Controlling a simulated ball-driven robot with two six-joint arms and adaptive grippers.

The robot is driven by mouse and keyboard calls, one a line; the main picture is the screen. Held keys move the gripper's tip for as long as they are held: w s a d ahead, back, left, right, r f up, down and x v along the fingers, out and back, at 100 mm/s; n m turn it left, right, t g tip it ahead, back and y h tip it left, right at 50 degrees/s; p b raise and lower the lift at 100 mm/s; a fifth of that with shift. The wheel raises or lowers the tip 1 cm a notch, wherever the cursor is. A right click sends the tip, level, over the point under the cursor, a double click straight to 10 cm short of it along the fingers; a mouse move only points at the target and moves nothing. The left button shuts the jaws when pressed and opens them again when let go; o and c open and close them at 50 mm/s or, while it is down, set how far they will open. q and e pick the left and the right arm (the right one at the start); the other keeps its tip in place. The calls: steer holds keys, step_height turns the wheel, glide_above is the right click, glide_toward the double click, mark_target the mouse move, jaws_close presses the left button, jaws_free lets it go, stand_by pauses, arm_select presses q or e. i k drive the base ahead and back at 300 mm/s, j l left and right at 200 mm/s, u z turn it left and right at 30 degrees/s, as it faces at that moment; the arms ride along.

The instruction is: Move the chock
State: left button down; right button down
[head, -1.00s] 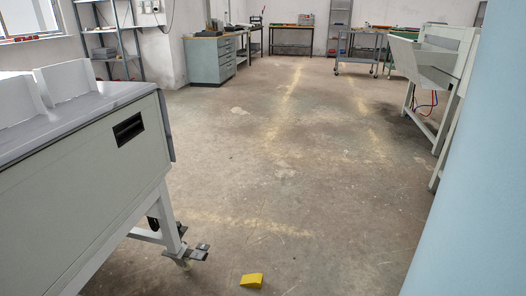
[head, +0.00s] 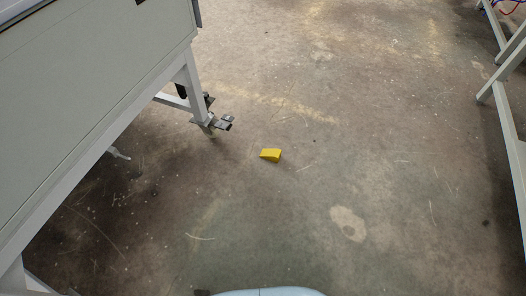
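The chock (head: 271,155) is a small yellow wedge. It lies on the concrete floor near the middle of the head view, to the right of the machine's leg and apart from it. Nothing touches it or covers it. Neither of my grippers is in view.
A large grey machine on a white frame (head: 187,75) fills the left side, with a caster and pedal (head: 222,122) at its leg. Another white frame (head: 503,100) stands along the right edge. The floor (head: 350,150) between them is clear.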

mark_target(274, 156)
steer(key=z, duration=0.25)
steer(key=i+l+z, duration=0.1)
steer(key=i+z, duration=0.5)
steer(key=j+z, duration=0.4)
steer(key=i+j+z, duration=0.1)
steer(key=j+z, duration=0.7)
steer(key=k+l, duration=0.05)
